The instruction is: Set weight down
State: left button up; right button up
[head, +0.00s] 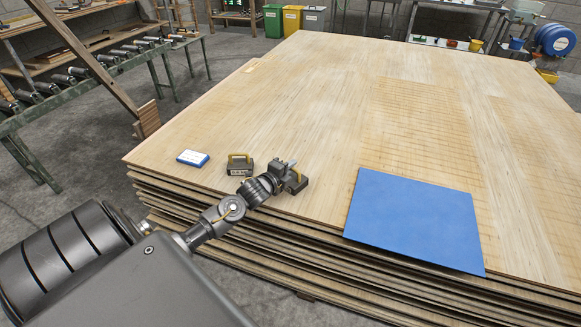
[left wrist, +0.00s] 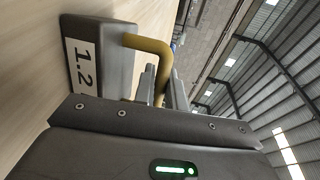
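A dark block weight (head: 297,184) with a yellow handle is at my left gripper (head: 285,165), over the near part of the top veneer sheet (head: 310,80). In the left wrist view the weight (left wrist: 105,50) shows a "1.2" label, and its handle runs between the two fingers, which look closed on it. The weight is at or very near the sheet; I cannot tell whether it touches. A second dark weight (head: 240,166) with a yellow handle stands on the sheet to the left. My right gripper is not in view.
A blue square sheet (head: 415,218) lies on the stack at right, over its near edge. A small blue-and-white box (head: 193,158) lies near the left edge. A wooden post (head: 95,62) and roller conveyor (head: 100,80) stand at left. The middle and far stack top are clear.

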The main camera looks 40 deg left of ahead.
pick_arm(q)
jog(key=o, duration=0.4)
jog(key=shift+r, duration=0.1)
jog(key=shift+r, duration=0.1)
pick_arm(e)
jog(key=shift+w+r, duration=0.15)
